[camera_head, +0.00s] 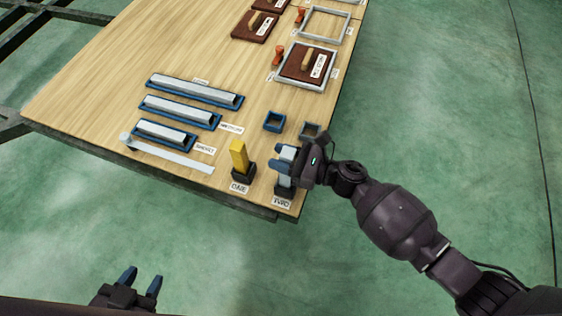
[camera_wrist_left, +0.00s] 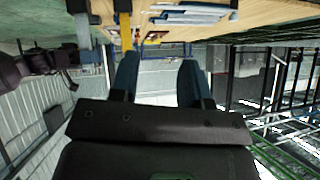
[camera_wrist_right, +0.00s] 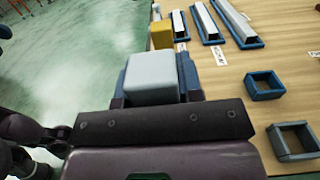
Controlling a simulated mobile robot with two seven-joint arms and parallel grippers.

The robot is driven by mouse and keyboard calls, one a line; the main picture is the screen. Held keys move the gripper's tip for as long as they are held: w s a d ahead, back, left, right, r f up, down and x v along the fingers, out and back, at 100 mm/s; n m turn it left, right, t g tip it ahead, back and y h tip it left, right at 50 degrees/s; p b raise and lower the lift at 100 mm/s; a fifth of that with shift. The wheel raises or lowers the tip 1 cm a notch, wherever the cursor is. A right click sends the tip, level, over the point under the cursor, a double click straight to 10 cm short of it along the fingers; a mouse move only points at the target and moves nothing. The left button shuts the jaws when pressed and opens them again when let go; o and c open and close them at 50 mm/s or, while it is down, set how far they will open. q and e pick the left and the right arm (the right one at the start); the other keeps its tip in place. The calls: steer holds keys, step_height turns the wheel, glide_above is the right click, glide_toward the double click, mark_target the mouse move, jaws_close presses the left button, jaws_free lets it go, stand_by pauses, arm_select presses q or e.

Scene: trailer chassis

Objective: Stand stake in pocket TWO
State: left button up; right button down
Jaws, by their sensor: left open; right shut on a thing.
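A pale grey stake (camera_head: 286,153) stands about upright at the pocket labelled TWO (camera_head: 285,191), near the table's front right corner. Its lower end meets the dark pocket; I cannot tell how deep it sits. My right gripper (camera_head: 284,160) is shut on this stake, and the right wrist view shows the stake's top (camera_wrist_right: 152,75) between the fingers. A yellow stake (camera_head: 238,155) stands upright in the dark pocket labelled ONE (camera_head: 243,174), just left. My left gripper (camera_head: 142,278) is open and empty, off the table's front edge.
Several grey bars lie in blue trays (camera_head: 194,92) at the left, with a flat pale strip (camera_head: 172,155) before them. Small blue (camera_head: 273,122) and grey (camera_head: 310,131) square frames lie behind pocket TWO. Brown boards (camera_head: 308,63) lie farther back.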

step_height(320, 180, down, 4)
steer(key=shift+f+b, duration=0.1)
steer(key=shift+b, duration=0.65)
arm_select(q)
steer(key=shift+f, duration=0.2)
arm_select(e)
steer(key=c, duration=0.8)
jaws_free()
arm_select(q)
steer(key=shift+r+p, duration=0.1)
steer(key=shift+p, duration=0.5)
arm_select(e)
steer(key=v, duration=1.2)
steer(key=shift+r, duration=0.3)
